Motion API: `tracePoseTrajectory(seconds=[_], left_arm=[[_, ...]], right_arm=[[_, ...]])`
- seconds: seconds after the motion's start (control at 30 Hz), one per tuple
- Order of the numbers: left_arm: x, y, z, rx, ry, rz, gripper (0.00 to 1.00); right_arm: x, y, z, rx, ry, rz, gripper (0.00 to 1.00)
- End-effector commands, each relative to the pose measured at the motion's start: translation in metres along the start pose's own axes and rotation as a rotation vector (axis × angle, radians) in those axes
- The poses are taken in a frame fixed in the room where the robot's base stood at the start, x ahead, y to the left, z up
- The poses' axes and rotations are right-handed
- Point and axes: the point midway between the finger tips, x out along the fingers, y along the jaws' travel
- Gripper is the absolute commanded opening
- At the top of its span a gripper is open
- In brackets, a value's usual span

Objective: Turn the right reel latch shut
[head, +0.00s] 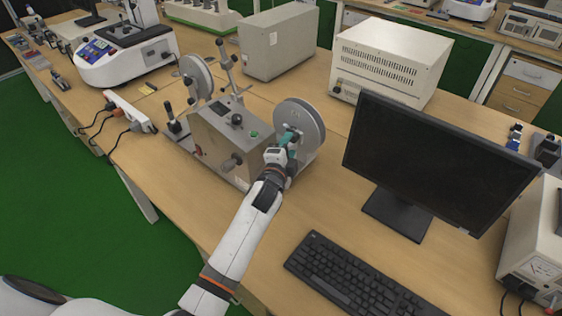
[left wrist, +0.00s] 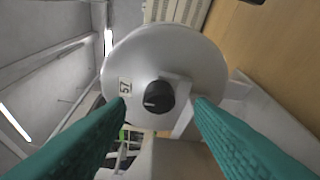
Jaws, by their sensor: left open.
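The right reel (head: 303,131) is a pale grey disc on the right side of the reel machine (head: 228,140). In the left wrist view the reel (left wrist: 195,65) faces me, with a black round latch knob (left wrist: 159,97) at its centre. A light line on the knob lies nearly level. A "57" label sits to its left. My left gripper (head: 289,138) is at the reel's front. Its two green fingers (left wrist: 160,108) are open, one on each side of the knob, with visible gaps. I cannot tell if they reach its depth. My right gripper is out of view.
The left reel (head: 196,76) stands at the machine's far side. A monitor (head: 436,160) and a black keyboard (head: 358,275) are to the right of my left arm. Cream instrument boxes (head: 390,62) stand behind. Bare wooden table lies between the machine and the monitor.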

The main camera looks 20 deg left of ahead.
Motion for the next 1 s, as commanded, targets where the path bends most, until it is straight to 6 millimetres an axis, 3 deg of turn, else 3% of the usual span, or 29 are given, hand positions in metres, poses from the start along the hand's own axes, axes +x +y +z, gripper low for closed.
tracePoseTrajectory(seconds=[0.2, 0.4, 0.6, 1.0], left_arm=[[-0.049, -0.003, -0.001, 0.001, 0.000, -0.002, 0.49], [-0.079, -0.002, -0.001, 0.001, 0.000, -0.002, 0.49], [-0.088, -0.001, -0.001, 0.001, 0.000, -0.002, 0.49], [-0.087, -0.001, -0.001, 0.000, 0.001, -0.002, 0.49]], right_arm=[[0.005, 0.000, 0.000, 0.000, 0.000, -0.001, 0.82], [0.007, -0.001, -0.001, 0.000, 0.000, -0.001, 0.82], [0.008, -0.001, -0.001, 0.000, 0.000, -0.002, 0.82], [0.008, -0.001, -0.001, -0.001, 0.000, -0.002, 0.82]])
